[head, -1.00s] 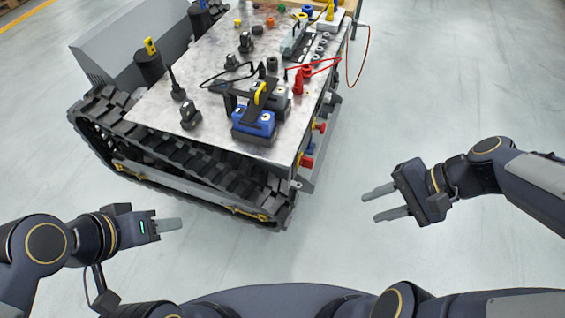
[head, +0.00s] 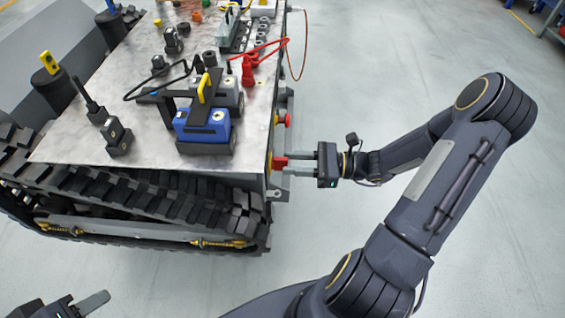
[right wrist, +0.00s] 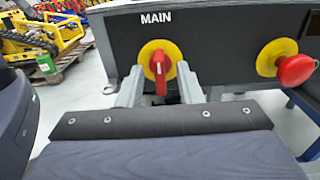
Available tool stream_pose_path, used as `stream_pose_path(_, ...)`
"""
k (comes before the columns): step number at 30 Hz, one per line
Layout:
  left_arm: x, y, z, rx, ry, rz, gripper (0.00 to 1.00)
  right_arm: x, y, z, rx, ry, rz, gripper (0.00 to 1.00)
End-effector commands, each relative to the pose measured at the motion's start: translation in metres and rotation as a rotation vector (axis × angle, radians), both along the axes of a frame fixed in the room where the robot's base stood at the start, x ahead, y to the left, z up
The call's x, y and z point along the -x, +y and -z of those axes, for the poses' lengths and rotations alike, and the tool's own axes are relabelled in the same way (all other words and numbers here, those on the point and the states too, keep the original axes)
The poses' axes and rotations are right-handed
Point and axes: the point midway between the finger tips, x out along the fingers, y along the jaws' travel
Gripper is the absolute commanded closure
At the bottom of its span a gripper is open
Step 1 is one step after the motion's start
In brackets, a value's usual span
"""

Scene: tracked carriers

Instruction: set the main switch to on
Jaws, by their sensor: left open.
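The main switch (right wrist: 159,62) is a red rotary handle on a yellow disc under the word MAIN, on the carrier's dark side panel. Its handle stands upright in the right wrist view. In the head view the switch (head: 280,163) shows as a small red piece at the carrier's right side. My right gripper (right wrist: 159,88) is open, with one finger on each side of the handle; I cannot tell whether they touch it. It also shows in the head view (head: 296,163). My left gripper (head: 92,304) is open and empty at the bottom left, away from the carrier.
A red mushroom button (right wrist: 295,70) on a yellow ring sits right of the switch. The tracked carrier's top plate (head: 70,140) holds a blue battery block (head: 203,128), a red connector (head: 248,72) and cables.

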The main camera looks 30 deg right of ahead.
Motion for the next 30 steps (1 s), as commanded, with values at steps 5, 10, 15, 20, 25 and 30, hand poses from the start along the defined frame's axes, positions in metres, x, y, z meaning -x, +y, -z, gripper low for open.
stream_pose_path(5,0.000,0.000,0.003,0.000,0.000,0.000,0.57,-0.011,0.018,0.000,0.000,-0.001,-0.002,0.67)
stream_pose_path(10,0.000,0.000,0.003,0.000,0.000,0.000,0.57,-0.013,0.023,0.000,0.002,-0.001,-0.001,0.67)
stream_pose_path(15,0.000,0.000,0.003,0.000,0.000,0.000,0.57,-0.013,0.023,0.000,0.002,-0.001,-0.001,0.67)
stream_pose_path(20,0.000,0.000,0.003,0.000,0.000,0.000,0.57,-0.013,0.022,0.000,0.002,-0.001,-0.001,0.87)
stream_pose_path(25,0.000,0.000,0.003,0.000,0.000,0.000,0.57,-0.013,0.022,0.000,0.002,-0.001,-0.001,1.00)
stream_pose_path(30,0.000,0.000,0.002,0.000,0.000,0.000,0.57,-0.013,0.022,0.000,-0.001,0.004,-0.001,1.00)
